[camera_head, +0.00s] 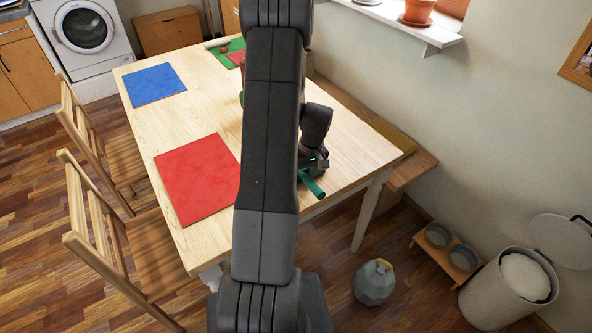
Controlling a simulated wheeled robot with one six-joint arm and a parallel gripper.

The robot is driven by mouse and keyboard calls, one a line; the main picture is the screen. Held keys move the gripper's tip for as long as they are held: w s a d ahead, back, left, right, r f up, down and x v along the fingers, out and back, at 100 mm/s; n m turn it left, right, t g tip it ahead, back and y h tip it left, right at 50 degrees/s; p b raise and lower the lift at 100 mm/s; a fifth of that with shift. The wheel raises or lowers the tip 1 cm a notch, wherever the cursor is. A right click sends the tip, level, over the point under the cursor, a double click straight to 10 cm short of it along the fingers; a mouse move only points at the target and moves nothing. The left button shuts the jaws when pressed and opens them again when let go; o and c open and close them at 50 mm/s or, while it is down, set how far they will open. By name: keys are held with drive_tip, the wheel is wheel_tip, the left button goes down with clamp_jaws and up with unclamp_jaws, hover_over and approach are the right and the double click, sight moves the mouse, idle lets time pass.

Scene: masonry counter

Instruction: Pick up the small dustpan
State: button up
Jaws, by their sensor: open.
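A dark green dustpan, as far as I can tell, lies on the wooden table near its front edge. Its handle (313,185) points toward the lower right, and its pan is mostly hidden behind my gripper and arm. My gripper (315,163) is just above and beside the green handle, pointing down. It is open, with its fingers small and dark in the view. I cannot tell whether it touches the dustpan.
Two chairs (120,235) stand left. A bench (413,168), grey jug (374,282) and bin (508,290) are right.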

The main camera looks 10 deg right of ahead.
clamp_jaws()
idle(0.3)
